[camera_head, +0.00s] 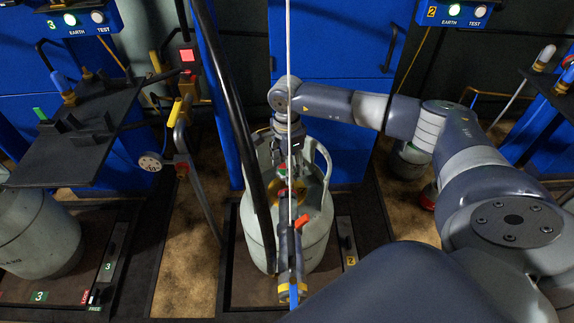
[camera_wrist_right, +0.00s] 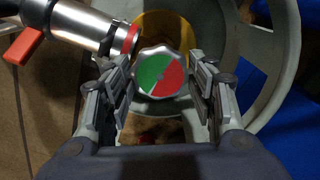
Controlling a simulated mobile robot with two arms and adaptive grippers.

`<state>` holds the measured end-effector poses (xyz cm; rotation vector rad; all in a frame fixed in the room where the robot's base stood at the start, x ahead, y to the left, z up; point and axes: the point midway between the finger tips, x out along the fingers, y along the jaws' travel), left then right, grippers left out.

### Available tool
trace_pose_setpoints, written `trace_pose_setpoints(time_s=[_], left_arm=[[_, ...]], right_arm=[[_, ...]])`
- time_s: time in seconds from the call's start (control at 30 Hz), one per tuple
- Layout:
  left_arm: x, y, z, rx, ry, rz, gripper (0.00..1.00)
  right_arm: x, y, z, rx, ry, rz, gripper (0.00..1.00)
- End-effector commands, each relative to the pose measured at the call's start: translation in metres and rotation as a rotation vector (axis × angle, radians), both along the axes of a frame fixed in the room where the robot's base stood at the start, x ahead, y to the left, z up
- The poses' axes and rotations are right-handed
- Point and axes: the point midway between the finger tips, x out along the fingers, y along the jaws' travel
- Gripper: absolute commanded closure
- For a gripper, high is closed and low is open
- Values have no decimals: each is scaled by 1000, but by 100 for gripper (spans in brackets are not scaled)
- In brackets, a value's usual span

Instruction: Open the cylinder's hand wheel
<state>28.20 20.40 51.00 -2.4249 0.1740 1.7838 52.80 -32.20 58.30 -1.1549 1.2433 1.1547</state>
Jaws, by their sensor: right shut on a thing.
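The grey gas cylinder (camera_head: 318,238) stands upright in the middle of the head view, with a collar around its top. Its hand wheel (camera_wrist_right: 160,76) has a silver knobbed rim and a half green, half red face; in the head view it is mostly hidden under my gripper. My right gripper (camera_wrist_right: 160,66) points down at the wheel from above, with its two fingers on either side of it, shut on the wheel. In the head view my right arm reaches in from the right to the cylinder top. My left gripper is not in view.
A filling head with an orange lever (camera_head: 303,222) sits at the valve, close to the left finger in the wrist view. A black hose (camera_head: 230,100) passes in front of the cylinder. A shelf (camera_head: 75,140) and another cylinder (camera_head: 35,235) stand left.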

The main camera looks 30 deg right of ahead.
Motion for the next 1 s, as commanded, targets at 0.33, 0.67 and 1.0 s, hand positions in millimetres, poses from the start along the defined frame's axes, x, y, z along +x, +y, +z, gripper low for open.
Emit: trace_pose_setpoints(time_s=[0.33,0.67,1.0], left_arm=[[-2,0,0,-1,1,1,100],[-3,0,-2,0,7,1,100],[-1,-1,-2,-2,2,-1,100]], right_arm=[[0,0,0,1,-1,0,39],[0,0,0,0,0,-1,28],[1,0,34,1,-5,0,28]])
